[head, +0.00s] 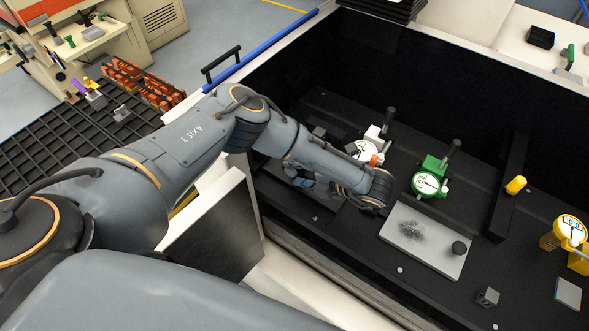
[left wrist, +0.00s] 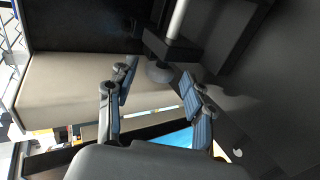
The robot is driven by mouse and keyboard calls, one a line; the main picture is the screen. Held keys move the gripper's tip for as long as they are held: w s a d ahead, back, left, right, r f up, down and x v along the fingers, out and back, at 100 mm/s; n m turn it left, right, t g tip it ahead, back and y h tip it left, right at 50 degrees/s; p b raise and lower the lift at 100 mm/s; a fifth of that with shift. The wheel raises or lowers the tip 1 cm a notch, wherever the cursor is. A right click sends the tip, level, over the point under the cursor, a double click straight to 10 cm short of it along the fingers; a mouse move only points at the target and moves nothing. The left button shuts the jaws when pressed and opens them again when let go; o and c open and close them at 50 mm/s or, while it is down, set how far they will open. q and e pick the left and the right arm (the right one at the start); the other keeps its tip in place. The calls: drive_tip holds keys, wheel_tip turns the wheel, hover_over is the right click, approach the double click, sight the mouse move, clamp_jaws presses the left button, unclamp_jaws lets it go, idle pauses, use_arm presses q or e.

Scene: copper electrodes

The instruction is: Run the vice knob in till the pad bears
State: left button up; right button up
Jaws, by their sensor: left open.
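My left gripper (head: 305,183) reaches down into the dark machine bay in the head view, mostly hidden behind its own wrist. In the left wrist view the left gripper (left wrist: 158,80) is open, its blue-padded fingers apart. A round grey knob (left wrist: 159,73) shows between and just beyond the fingertips, not gripped. It sits against a dark block (left wrist: 176,46) with a pale rod (left wrist: 177,18) rising from it. I cannot tell where the pad is or whether it bears on anything. My right gripper is not in view.
Beyond my left wrist stand a white dial gauge (head: 368,150) with an orange-red part and a green dial gauge (head: 430,184). A yellow gauge (head: 570,229) stands far right.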

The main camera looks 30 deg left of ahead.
use_arm(q)
drive_tip(key=p+v, duration=0.1)
drive_tip(key=v, duration=0.2)
drive_tip(key=shift+r, duration=0.1)
drive_tip(key=shift+p+v, duration=0.55)
drive_tip(key=shift+v, duration=0.35)
drive_tip(key=shift+c, duration=0.4)
